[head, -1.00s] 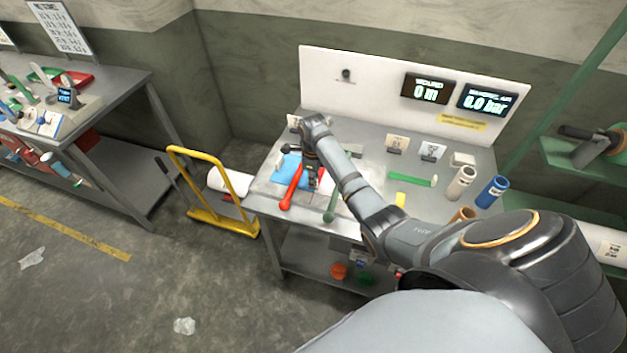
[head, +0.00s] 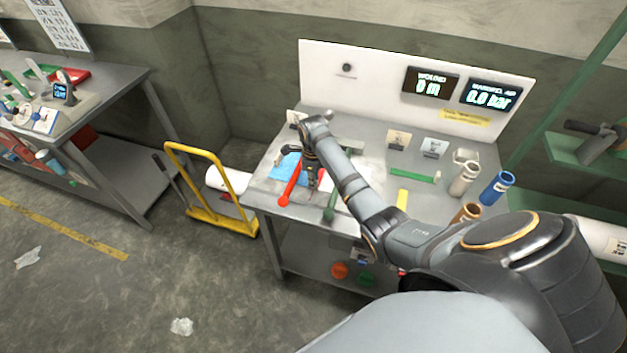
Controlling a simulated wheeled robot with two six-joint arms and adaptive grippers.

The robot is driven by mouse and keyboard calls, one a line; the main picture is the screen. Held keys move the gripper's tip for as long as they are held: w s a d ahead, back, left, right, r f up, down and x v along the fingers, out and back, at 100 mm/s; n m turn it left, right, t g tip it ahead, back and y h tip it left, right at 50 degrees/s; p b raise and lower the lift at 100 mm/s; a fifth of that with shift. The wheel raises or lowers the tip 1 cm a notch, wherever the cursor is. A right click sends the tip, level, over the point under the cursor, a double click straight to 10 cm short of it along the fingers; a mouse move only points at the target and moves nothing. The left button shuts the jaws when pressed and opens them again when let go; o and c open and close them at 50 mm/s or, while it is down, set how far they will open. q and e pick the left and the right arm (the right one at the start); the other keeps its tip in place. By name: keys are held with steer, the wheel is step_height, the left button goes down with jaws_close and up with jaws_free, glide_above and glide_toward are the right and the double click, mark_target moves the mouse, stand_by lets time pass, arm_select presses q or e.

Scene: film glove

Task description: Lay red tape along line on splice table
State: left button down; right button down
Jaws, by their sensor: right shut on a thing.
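My right gripper (head: 312,176) is low over the splice table (head: 268,188), at its left part, pointing down. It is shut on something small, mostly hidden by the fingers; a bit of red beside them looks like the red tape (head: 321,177). A red bar-shaped handle (head: 290,186) with a rounded end lies just left of the gripper. A blue sheet (head: 286,167) is behind the red handle. The line on the table cannot be made out. My left gripper is not in view.
A green strip (head: 414,174), a cream tube (head: 463,180), a blue tube (head: 496,188) and an orange-brown tube (head: 467,213) are on the table's right. A white backboard (head: 375,90) carries two displays. A yellow cart (head: 224,219) stands left of the table.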

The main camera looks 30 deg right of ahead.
steer(key=shift+f, duration=0.35)
steer(key=c, duration=1.4)
jaws_free()
step_height(320, 180, up, 12)
